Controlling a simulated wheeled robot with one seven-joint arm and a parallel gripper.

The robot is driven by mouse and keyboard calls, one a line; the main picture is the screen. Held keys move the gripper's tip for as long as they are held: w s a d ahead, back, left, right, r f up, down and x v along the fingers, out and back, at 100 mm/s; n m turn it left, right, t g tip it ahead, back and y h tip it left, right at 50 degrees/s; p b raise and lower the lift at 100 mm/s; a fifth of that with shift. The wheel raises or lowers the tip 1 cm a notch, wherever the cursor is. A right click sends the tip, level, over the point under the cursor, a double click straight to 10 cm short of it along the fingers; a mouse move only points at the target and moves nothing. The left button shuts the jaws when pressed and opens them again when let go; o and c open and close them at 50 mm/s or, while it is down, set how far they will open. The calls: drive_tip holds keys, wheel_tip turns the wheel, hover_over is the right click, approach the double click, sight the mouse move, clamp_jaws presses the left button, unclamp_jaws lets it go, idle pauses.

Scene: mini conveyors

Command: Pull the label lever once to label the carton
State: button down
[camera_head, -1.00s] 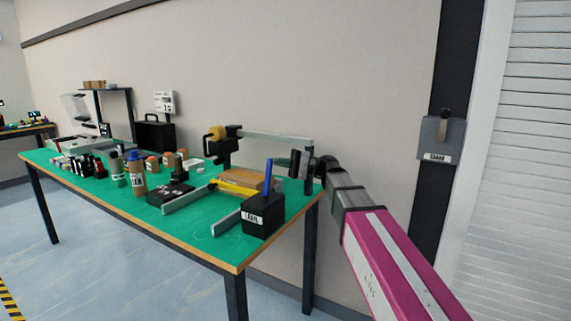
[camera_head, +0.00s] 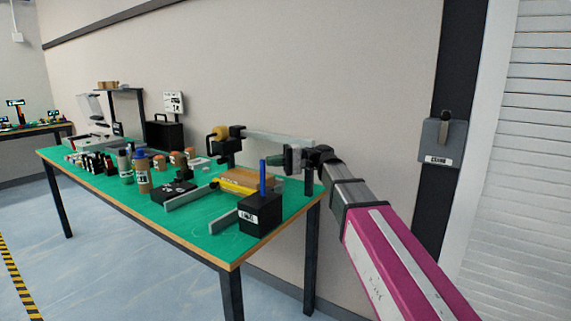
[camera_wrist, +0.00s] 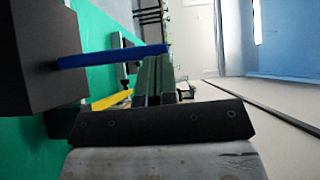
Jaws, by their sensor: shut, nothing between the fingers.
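The label lever is an upright blue rod (camera_head: 262,178) on a black box (camera_head: 262,213) with a white label, at the table's front right corner. A brown carton (camera_head: 243,178) lies behind the box, beside a yellow part (camera_head: 229,188). My gripper (camera_head: 288,157) is at the right end of the table, to the right of the lever and about level with its top. It is shut and empty. In the wrist view the blue lever (camera_wrist: 110,56) runs from the black box (camera_wrist: 40,55) towards the green fingers (camera_wrist: 155,66); I cannot tell whether they touch.
A grey rail and tape-roll unit (camera_head: 220,133) stands behind the carton. Bottles (camera_head: 142,172) and several small items fill the table's middle and left. A grey wall box with a crank label (camera_head: 440,143) hangs at right. Open floor lies in front of the table.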

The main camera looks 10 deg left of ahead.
drive_tip(key=s+a+n+t+h, duration=0.2)
drive_tip(key=s, duration=0.3)
drive_tip(key=shift+s+a+n+h, duration=0.25)
drive_tip(key=shift+s+n+h, duration=0.05)
drive_tip(key=shift+s+n, duration=0.1)
idle(0.4)
